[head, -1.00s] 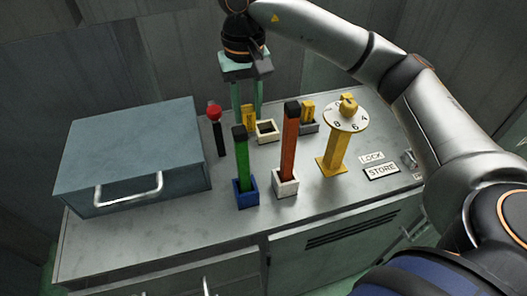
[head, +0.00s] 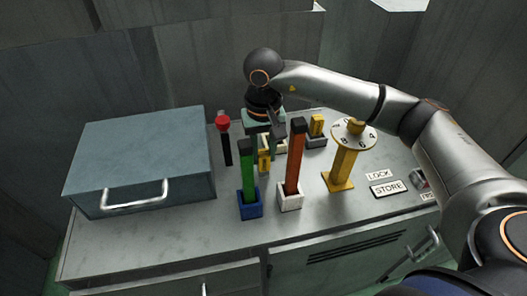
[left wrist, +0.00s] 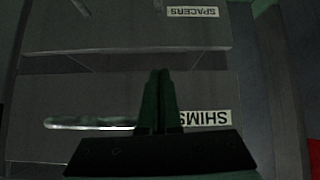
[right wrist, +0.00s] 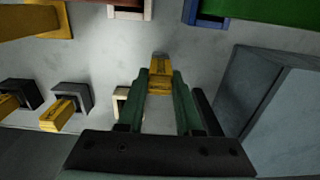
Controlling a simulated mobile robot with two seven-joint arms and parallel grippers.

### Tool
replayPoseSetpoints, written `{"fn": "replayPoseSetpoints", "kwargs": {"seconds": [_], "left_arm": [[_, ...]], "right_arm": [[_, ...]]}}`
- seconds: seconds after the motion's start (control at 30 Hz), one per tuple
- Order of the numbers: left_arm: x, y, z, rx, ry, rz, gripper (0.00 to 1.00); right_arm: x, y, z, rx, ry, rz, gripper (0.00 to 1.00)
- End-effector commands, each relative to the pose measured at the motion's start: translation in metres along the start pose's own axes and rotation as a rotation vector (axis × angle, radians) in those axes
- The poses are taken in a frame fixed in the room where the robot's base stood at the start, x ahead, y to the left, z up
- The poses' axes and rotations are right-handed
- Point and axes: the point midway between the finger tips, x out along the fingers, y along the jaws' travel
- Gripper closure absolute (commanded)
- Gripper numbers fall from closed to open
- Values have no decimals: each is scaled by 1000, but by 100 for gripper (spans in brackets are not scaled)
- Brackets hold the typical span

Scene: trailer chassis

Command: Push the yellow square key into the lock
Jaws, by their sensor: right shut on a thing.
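My right gripper (head: 264,146) is shut on the yellow square key (head: 264,161), low over the bench behind the green post. The key also shows between the green fingers in the right wrist view (right wrist: 160,82). A pale square socket (head: 279,146) lies just behind the key in the head view, partly hidden by the gripper; its edge shows beside a finger in the right wrist view (right wrist: 121,98). I cannot tell whether this socket is the lock. My left gripper (left wrist: 158,100) is shut and empty, facing drawers; it is outside the head view.
A green post (head: 247,165) in a blue socket and an orange post (head: 296,160) in a white socket stand close in front. A red-knobbed lever (head: 223,124) and blue-grey box (head: 140,160) are left. A yellow dial stand (head: 342,165) and another yellow block (head: 317,125) are right.

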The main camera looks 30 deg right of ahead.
Motion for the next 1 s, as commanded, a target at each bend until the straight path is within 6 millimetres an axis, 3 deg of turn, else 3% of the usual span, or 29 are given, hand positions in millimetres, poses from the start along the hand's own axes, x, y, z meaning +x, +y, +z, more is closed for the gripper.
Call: {"fn": "replayPoseSetpoints", "kwargs": {"seconds": [0.4, 0.43, 0.6, 0.7, 1.0], "left_arm": [[4, 0, 4, 2, 0, 0, 100], [2, 0, 3, 2, 0, 0, 100], [2, 0, 2, 2, 0, 0, 100], [2, 0, 2, 2, 0, 0, 100], [-1, 0, -1, 2, 0, 1, 100]], "right_arm": [[9, 0, 0, 0, 2, 0, 100], [7, 0, 0, 0, 1, 0, 63], [7, 0, 0, 0, 1, 0, 43], [7, 0, 0, 0, 1, 0, 36], [2, 0, 0, 0, 1, 0, 36]]}}
